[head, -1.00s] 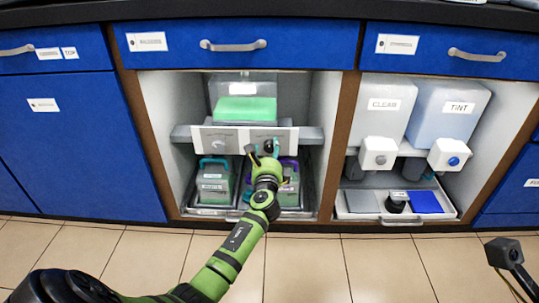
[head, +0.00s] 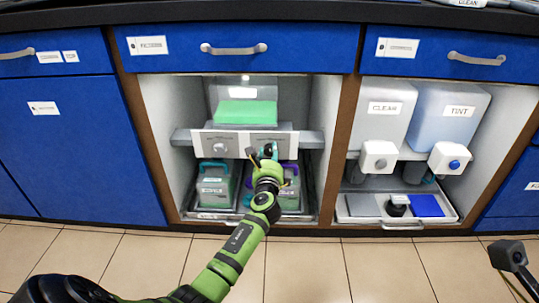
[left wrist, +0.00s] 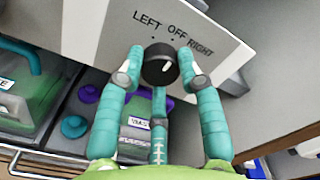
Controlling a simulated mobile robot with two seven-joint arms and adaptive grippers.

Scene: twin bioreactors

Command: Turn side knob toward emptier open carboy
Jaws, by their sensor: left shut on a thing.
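The black side knob (left wrist: 158,65) with a white mark sits on a white panel (head: 213,153) lettered LEFT, OFF, RIGHT. In the left wrist view its mark leans up and right. My left gripper (head: 263,154) is shut on the knob, its teal fingers around it in the left wrist view (left wrist: 160,62). Below stand two greenish carboys: the left one (head: 213,190) has a teal handle, the right one (head: 291,198) a purple handle. My arm partly covers the right one. I cannot tell their levels apart. My right gripper is not in view.
A tank with green liquid (head: 246,112) stands on the shelf above the panel. In the right bay are CLEAR (head: 385,107) and TINT (head: 459,112) containers over a tray (head: 357,215). A brown post (head: 341,150) divides the bays. The tiled floor in front is open.

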